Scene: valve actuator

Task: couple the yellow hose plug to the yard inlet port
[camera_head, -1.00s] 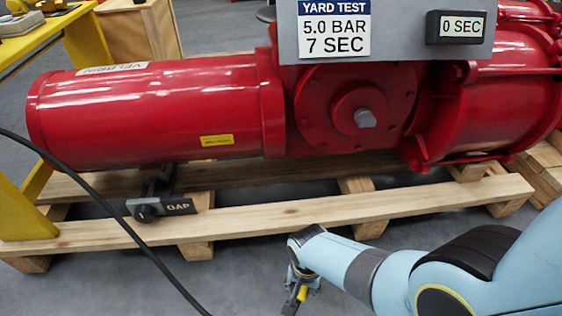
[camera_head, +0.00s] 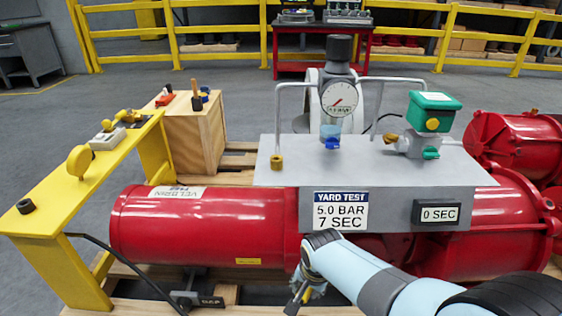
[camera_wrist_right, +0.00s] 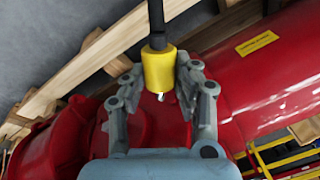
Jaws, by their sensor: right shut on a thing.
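The yellow hose plug (camera_wrist_right: 158,70) sits between the fingertips of my right gripper (camera_wrist_right: 163,74), which is shut on it, in the right wrist view. A black hose (camera_wrist_right: 156,24) runs up out of the plug. In the head view my right gripper (camera_head: 303,291) is low in front of the red actuator, and a bit of yellow shows at its tips. A brass fitting (camera_head: 277,162) ends a bent pipe at the left of the grey panel (camera_head: 270,178); I cannot tell whether it is the inlet port. The gripper is below it and apart. My left gripper is out of view.
The red actuator (camera_head: 200,222) lies on a wooden pallet. A pressure gauge (camera_head: 339,98) and a green box (camera_head: 434,104) stand on the panel. A yellow stand (camera_head: 85,185) is at left, with the hose (camera_head: 110,250) beside it.

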